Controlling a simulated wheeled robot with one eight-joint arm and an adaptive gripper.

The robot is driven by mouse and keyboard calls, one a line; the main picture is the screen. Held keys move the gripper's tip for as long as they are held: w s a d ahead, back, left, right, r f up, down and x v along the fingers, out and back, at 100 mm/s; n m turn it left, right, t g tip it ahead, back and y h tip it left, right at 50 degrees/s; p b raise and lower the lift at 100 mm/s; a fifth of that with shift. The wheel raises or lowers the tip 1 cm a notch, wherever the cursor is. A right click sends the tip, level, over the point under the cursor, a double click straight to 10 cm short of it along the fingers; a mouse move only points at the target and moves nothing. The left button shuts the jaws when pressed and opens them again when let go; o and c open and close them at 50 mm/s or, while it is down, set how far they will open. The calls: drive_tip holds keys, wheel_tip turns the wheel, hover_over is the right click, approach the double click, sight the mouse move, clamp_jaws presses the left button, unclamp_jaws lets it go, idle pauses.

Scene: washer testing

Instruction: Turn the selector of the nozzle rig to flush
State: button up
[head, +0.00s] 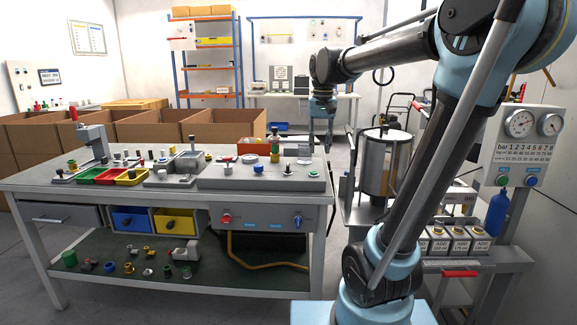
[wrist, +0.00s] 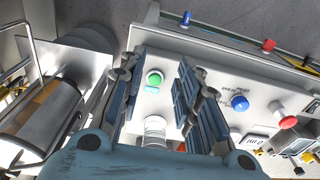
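A light grey rig (head: 262,178) sits on the right end of the workbench, probably the nozzle rig. On its top are a green button (head: 314,173), a red knob and a blue knob; the wrist view shows the green button (wrist: 154,78), blue knob (wrist: 240,102) and red knob (wrist: 285,118). A red knob (head: 226,218) and blue knob (head: 298,220) are on the bench front. I cannot tell which is the selector; the labels are unreadable. My gripper (head: 322,140) points down above the bench's right end. Its fingers (wrist: 163,60) are spread and empty, either side of the green button in the picture.
A metal tank (head: 380,165) stands right of the bench. A gauge panel (head: 530,145) with green and blue knobs is at far right. Red, green and yellow trays (head: 131,177) and small parts fill the bench's left side. Cardboard boxes (head: 228,128) stand behind.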

wheel_tip(320, 180, up, 6)
hover_over(288, 168)
drive_tip(key=w, duration=0.2)
drive_tip(key=shift+g, duration=0.4)
drive_tip(key=f, duration=1.7)
drive_tip(key=shift+w+f, duration=0.25)
drive_tip(key=shift+c, duration=0.6)
clamp_jaws()
